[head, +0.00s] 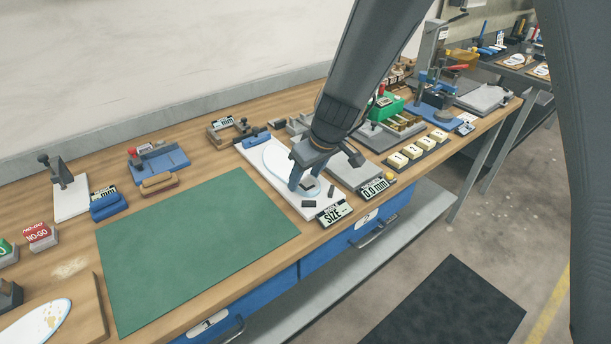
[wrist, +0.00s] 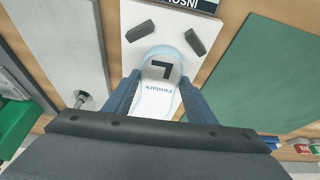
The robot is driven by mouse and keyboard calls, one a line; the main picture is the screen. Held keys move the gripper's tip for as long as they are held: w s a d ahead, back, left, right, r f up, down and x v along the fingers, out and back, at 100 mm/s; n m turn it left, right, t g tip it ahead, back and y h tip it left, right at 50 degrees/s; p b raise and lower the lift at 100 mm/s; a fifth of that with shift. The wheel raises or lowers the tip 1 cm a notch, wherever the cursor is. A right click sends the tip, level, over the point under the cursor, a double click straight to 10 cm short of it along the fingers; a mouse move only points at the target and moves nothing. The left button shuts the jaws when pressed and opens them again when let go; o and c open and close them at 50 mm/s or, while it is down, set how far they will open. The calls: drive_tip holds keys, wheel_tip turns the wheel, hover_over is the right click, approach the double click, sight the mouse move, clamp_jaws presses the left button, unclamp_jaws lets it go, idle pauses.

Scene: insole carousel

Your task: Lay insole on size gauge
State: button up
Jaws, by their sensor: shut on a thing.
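The white insole (wrist: 155,105), with a pale blue edge, "Fenlark" lettering and a dark L mark, lies between the fingers of my gripper (wrist: 158,92). My gripper is shut on it across its narrow part. In the head view, my gripper (head: 304,184) is low over the white size gauge (head: 257,153), and the insole's wide end (head: 276,156) shows behind it. The marked end points toward two dark stops on the gauge (wrist: 213,22) in the wrist view. I cannot tell whether the insole touches the board. The size display (head: 335,212) reads "SIZE --".
A green mat (head: 190,245) lies left of the gauge. A grey plate with a "0.0 mm" display (head: 374,188) is close on the right. A blue block (head: 256,139) is at the gauge's far end. Another insole (head: 38,327) lies at the front left.

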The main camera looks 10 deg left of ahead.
drive_tip(key=o, duration=1.1)
drive_tip(key=shift+f, duration=0.1)
drive_tip(key=shift+c, duration=0.2)
drive_tip(key=shift+d+r, duration=0.1)
drive_tip(key=shift+r, duration=0.4)
drive_tip(key=b+v, duration=0.1)
drive_tip(key=v, duration=1)
drive_tip(key=s+d+f+m+h, duration=0.1)
drive_tip(key=s+d+f+m, duration=0.1)
drive_tip(key=d, duration=0.7)
drive_tip(key=s+d+f+m+g+h, duration=0.1)
drive_tip(key=s+d+m, duration=0.4)
drive_tip(key=d, duration=0.5)
drive_tip(key=s+d+f+m+h, duration=0.1)
drive_tip(key=s+d+f+m, duration=0.2)
drive_tip(key=s+d, duration=0.3)
drive_tip(key=d, duration=0.4)
drive_tip(key=shift+s+f+m+g+h, duration=0.25)
drive_tip(key=shift+f+m+g+h, duration=0.05)
drive_tip(key=shift+f+g, duration=0.1)
